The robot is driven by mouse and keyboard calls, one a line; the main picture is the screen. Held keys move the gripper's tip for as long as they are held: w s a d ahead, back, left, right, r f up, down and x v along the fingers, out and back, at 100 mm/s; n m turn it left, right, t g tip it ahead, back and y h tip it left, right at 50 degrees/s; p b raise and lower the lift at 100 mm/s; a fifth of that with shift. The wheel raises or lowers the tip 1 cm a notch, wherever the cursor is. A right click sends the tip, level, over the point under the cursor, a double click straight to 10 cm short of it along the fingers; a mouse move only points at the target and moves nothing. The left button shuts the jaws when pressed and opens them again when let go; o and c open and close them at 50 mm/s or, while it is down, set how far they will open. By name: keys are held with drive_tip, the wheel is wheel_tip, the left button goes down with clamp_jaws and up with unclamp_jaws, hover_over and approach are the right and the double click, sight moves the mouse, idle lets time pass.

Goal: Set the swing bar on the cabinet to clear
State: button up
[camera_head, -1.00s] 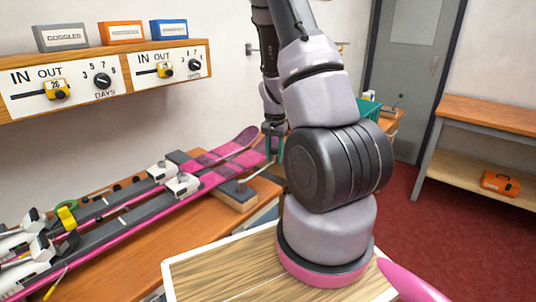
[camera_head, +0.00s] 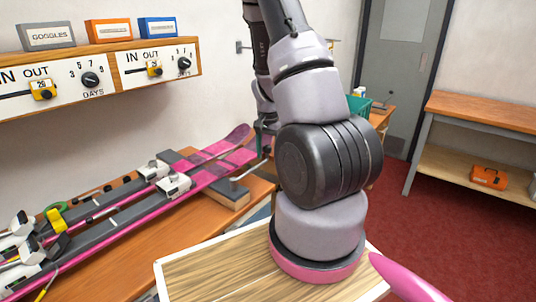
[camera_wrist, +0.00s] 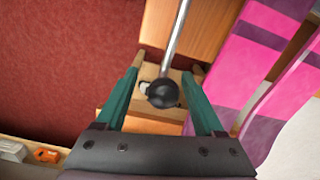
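The swing bar (camera_wrist: 176,40) is a thin metal rod ending in a round black knob (camera_wrist: 163,93). In the wrist view, the rod comes down from the top and the knob lies between my gripper's (camera_wrist: 163,70) two green fingers. The fingers are apart, with a gap on each side of the knob. In the head view, a rod (camera_head: 250,169) shows beside the wooden block (camera_head: 222,191) at the bench's far end, below my gripper (camera_head: 265,143). My arm partly hides this area. I cannot make out the cabinet or any clear mark.
Pink and grey skis (camera_head: 120,215) lie along the wooden bench (camera_head: 120,266), left of my arm. A wall panel (camera_head: 120,72) with sliders and dials hangs above them. A green crate (camera_head: 362,107) stands behind my arm. A side table (camera_head: 480,115) stands right; red floor is open between.

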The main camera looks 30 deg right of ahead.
wheel_tip(320, 180, up, 11)
drive_tip(key=shift+f, duration=0.1)
idle(0.4)
idle(0.3)
drive_tip(key=shift+a+r, duration=0.15)
drive_tip(key=shift+r, duration=0.1)
drive_tip(key=s+a+r+n+t, duration=0.2)
drive_tip(key=s+a+r, duration=0.3)
drive_tip(key=r, duration=0.3)
drive_tip(key=s+a+r+n+t+y, duration=0.1)
drive_tip(key=s+a+r+n+t, duration=0.1)
drive_tip(key=s+a+r, duration=0.4)
drive_tip(key=s+a+r+n+t+y, duration=0.1)
drive_tip(key=s+a+r+n+t, duration=0.2)
drive_tip(key=r, duration=0.7)
drive_tip(key=shift+s+a+r, duration=0.35)
drive_tip(key=shift+s+a, duration=0.9)
drive_tip(key=shift+a, duration=0.1)
